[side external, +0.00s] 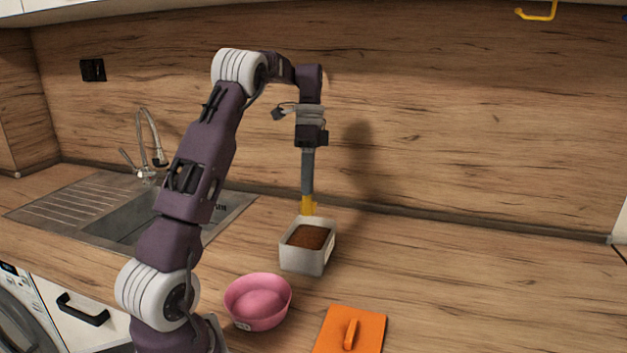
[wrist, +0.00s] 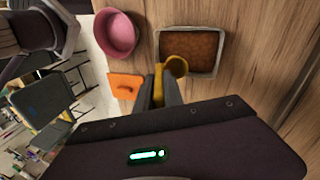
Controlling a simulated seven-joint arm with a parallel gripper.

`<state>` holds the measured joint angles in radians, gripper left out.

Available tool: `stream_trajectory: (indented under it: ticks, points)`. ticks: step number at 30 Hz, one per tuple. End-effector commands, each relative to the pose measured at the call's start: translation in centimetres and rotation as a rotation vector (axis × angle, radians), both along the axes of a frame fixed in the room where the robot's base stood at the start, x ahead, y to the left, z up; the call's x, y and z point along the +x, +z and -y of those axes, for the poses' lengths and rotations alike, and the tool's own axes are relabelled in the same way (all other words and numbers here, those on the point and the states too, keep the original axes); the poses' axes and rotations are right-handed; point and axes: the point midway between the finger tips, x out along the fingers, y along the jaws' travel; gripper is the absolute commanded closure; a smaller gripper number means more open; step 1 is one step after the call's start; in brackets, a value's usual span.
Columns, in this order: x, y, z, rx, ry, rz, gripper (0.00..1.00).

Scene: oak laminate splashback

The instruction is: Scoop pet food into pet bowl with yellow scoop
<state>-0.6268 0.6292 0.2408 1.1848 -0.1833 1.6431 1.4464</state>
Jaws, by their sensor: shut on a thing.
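The yellow scoop (side external: 307,206) is held in my gripper (side external: 307,192), above the back part of the food container. In the wrist view the scoop (wrist: 176,67) sits at the fingertips, beside the near edge of the container. The white rectangular container (side external: 302,261) holds brown pet food (side external: 307,237) and stands on the counter; it also shows in the wrist view (wrist: 187,28). The pink pet bowl (side external: 258,302) stands to the container's left and nearer the camera. Its inside looks empty in the wrist view (wrist: 117,33).
An orange lid (side external: 350,329) with a handle lies flat on the counter in front of the container. A sink (side external: 140,222) with a tap is at the left. The wooden splashback (side external: 450,120) stands behind. The counter right of the container is clear.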

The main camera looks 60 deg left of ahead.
Motion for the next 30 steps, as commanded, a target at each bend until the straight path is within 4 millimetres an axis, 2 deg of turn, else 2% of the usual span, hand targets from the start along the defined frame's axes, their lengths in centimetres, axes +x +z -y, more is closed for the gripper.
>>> stream_trajectory:
  ticks: [30]
  points:
    - [0.0, -6.7, 0.0, 0.0, 0.002, 0.0, 1.0]
